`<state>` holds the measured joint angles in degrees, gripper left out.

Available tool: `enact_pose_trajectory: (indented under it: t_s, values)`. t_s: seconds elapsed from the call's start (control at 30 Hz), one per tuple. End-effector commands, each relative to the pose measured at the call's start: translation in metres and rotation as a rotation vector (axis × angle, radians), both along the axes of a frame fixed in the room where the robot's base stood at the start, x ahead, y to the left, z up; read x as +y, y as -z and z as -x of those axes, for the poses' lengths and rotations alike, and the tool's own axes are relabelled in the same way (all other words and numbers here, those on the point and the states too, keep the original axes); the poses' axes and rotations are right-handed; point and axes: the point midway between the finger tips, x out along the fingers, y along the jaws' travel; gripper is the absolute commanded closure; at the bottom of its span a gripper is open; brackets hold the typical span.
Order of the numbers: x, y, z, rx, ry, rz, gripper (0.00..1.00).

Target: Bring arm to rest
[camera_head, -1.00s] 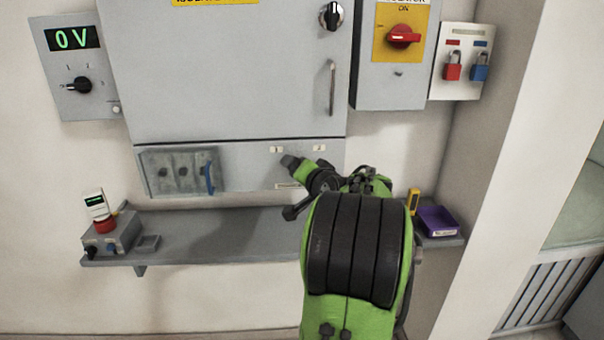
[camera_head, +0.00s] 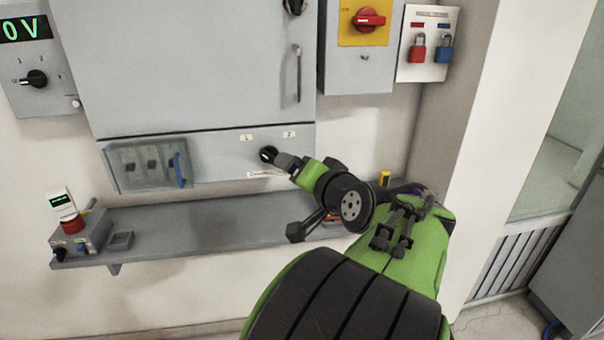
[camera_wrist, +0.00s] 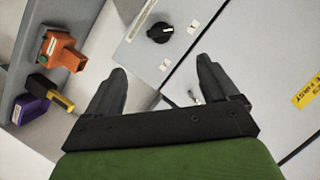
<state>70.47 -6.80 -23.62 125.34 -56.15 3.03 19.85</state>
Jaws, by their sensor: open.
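My gripper (camera_wrist: 158,92) is open and empty in the wrist view, its two dark fingers spread apart. A black rotary knob (camera_wrist: 160,32) on the grey panel shows beyond the fingers, apart from them. In the head view the same knob (camera_head: 268,154) sits on the lower panel of the grey cabinet, just beyond the end of my green arm. The fingertips are hard to make out in the head view. My arm is bent and reaches up and left from the lower right.
A grey shelf (camera_head: 200,228) runs below the cabinet (camera_head: 190,70). A control box (camera_head: 82,238) stands at its left end. The wrist view shows an orange item (camera_wrist: 62,52), a yellow-black tool (camera_wrist: 50,93) and a purple bin (camera_wrist: 30,109). Padlocks (camera_head: 418,50) hang at upper right.

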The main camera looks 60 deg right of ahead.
Motion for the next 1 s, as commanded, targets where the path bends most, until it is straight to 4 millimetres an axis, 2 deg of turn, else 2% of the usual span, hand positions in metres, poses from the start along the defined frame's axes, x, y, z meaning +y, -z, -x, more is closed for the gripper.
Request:
enact_pose_trajectory:
  t_s: [0.47, 0.57, 0.67, 0.73, 0.77, 0.8, 0.87, 0.9, 1.0]
  values:
    - [0.0, 0.0, 0.0, 0.0, 0.0, 0.0, 0.13]
    - [0.011, 0.0, -0.011, 0.026, -0.037, 0.002, 0.13]
    - [0.055, 0.002, -0.04, 0.124, -0.169, 0.014, 0.13]
    - [0.105, 0.007, -0.061, 0.237, -0.309, 0.037, 0.13]
    - [0.129, 0.01, -0.066, 0.291, -0.372, 0.051, 0.13]
    - [0.16, 0.014, -0.07, 0.365, -0.458, 0.075, 0.13]
    - [0.205, 0.021, -0.066, 0.476, -0.584, 0.121, 0.13]
    - [0.233, 0.026, -0.058, 0.55, -0.667, 0.158, 0.13]
    - [0.287, 0.036, -0.026, 0.722, -0.849, 0.264, 0.13]
